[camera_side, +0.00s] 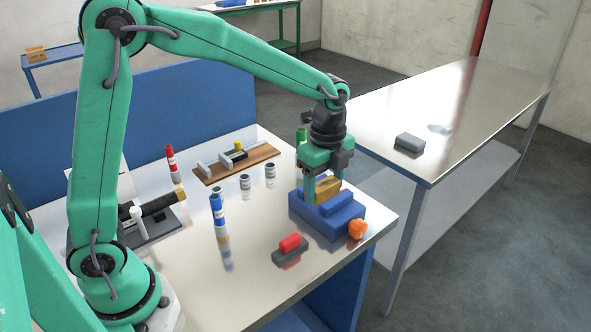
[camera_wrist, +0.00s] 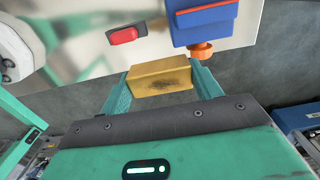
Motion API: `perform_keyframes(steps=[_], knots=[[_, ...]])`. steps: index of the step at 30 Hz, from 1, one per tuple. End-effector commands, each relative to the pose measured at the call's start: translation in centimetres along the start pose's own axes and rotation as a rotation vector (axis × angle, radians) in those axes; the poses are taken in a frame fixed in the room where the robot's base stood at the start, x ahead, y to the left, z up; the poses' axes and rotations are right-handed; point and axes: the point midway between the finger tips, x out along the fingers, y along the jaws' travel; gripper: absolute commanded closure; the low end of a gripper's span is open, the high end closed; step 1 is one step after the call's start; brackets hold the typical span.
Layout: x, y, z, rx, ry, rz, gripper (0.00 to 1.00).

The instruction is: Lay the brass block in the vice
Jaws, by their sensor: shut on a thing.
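The brass block (camera_side: 328,187) is a yellow-brown bar, gripped between the two green fingers of my gripper (camera_side: 322,190). In the wrist view the brass block (camera_wrist: 160,78) lies crosswise between the fingertips, with a dark smudge on its face. The vice (camera_side: 328,217) is blue with stepped jaws and an orange knob (camera_side: 357,229), near the table's right corner. In the side view the block appears over the vice's back part. In the wrist view the vice (camera_wrist: 207,25) shows beyond the block, apart from it in the picture. The height of the block above the vice is unclear.
A grey block with a red top (camera_side: 290,246) sits left of the vice. A blue bottle (camera_side: 217,209), grey canisters (camera_side: 245,184) and a wooden board with a fixture (camera_side: 237,164) stand further left. A second steel table (camera_side: 450,105) is at right.

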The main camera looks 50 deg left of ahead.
Motion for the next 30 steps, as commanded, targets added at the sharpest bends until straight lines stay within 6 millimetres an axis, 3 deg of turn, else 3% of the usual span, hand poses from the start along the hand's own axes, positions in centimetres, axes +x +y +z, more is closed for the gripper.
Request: perform_keyframes(steps=[6,17,23,30], knots=[[-0.8,-2.0,-1.4,0.001,0.000,-0.002,0.70],[-0.9,-2.6,-1.7,-0.001,0.000,-0.001,0.70],[0.0,-3.4,-0.4,-0.004,0.000,-0.001,0.70],[2.2,-5.2,2.7,-0.004,0.000,0.000,0.70]])
